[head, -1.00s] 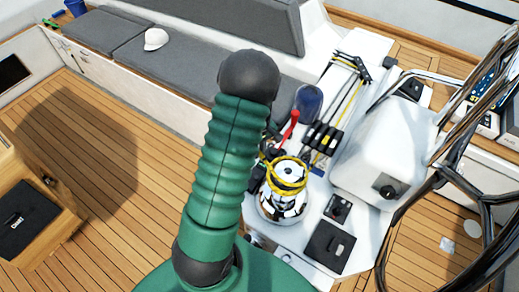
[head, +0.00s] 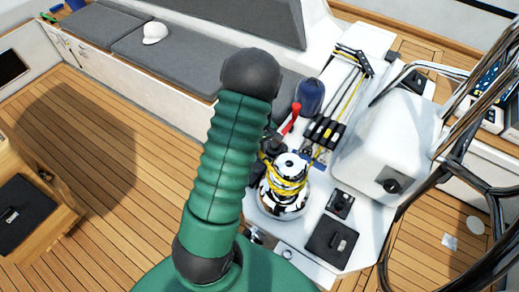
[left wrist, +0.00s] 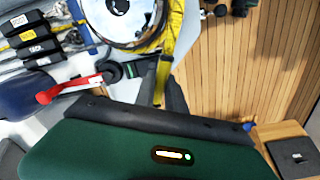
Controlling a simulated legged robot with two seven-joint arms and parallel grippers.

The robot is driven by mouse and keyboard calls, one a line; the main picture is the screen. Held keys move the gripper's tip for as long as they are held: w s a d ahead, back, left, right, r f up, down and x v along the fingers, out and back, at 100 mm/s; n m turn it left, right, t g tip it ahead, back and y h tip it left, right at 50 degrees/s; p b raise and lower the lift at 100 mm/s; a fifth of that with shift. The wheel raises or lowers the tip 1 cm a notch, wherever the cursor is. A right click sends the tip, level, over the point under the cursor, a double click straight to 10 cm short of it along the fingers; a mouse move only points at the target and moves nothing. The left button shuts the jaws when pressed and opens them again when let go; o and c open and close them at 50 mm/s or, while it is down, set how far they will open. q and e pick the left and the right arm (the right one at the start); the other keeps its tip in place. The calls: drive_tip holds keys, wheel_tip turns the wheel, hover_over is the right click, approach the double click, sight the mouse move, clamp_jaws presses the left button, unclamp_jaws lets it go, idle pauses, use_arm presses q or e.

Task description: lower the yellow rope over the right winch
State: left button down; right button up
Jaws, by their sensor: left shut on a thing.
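The right winch (head: 291,161) is a shiny metal drum on the white console; its round top also shows in the left wrist view (left wrist: 115,16). The yellow rope (head: 288,188) lies around the drum below the top. In the left wrist view the rope (left wrist: 174,35) curves past the drum's edge and runs down into my left gripper (left wrist: 166,90). The gripper is shut on the rope, beside the winch. In the head view my left gripper (head: 272,145) is dark and partly hidden by my green arm. My right gripper is not in view.
Black rope clutches (head: 323,130) and a red handle (head: 291,119) stand just behind the winch, near a dark blue rounded thing (head: 309,95). A black panel (head: 330,243) lies in front. The steering wheel (head: 386,250) is at the right. Open wooden deck (head: 110,130) lies left.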

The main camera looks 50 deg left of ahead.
use_arm(q)
wheel_tip(320, 180, down, 6)
drive_tip(key=b, duration=0.4)
drive_tip(key=shift+f, duration=0.15)
idle(0.5)
drive_tip(key=shift+w+f, duration=0.1)
